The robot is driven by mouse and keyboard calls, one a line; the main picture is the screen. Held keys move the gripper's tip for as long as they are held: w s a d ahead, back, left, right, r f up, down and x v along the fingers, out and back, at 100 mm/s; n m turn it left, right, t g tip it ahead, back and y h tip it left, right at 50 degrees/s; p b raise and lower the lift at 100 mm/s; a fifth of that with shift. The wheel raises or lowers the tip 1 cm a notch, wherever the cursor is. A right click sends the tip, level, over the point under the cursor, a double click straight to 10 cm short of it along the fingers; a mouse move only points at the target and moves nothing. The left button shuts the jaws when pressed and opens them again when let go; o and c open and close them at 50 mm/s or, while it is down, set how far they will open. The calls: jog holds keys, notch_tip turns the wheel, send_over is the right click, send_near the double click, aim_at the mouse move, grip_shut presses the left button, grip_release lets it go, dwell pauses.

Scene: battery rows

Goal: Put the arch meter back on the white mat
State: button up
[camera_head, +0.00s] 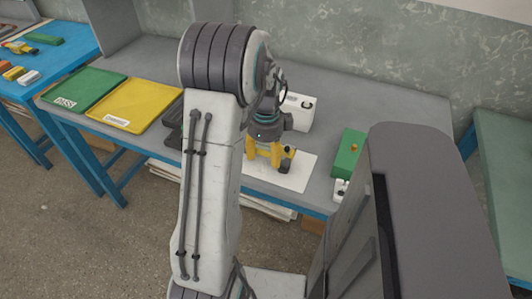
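My gripper (265,153) is pointed down over the white mat (297,180), at the middle of the grey-topped workbench. A yellow two-legged shape shows right below my dark wrist. At this size I cannot tell whether it is my fingers or the arch meter, nor whether the fingers are closed on anything. A small dark part shows at its right side, low over the mat. My arm hides the left part of the mat.
A white box (301,115) stands behind the mat. A green box (346,158) stands to the right. A yellow tray (145,104) and a green tray (84,90) lie to the left. A blue table (70,58) stands far left, a green-topped table (500,150) far right.

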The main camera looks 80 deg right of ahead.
aim_at(266, 149)
jog(key=o, duration=0.4)
notch_tip(266, 149, up, 12)
jog(key=p, duration=0.2)
jog(key=shift+r, duration=0.15)
dwell(0.4)
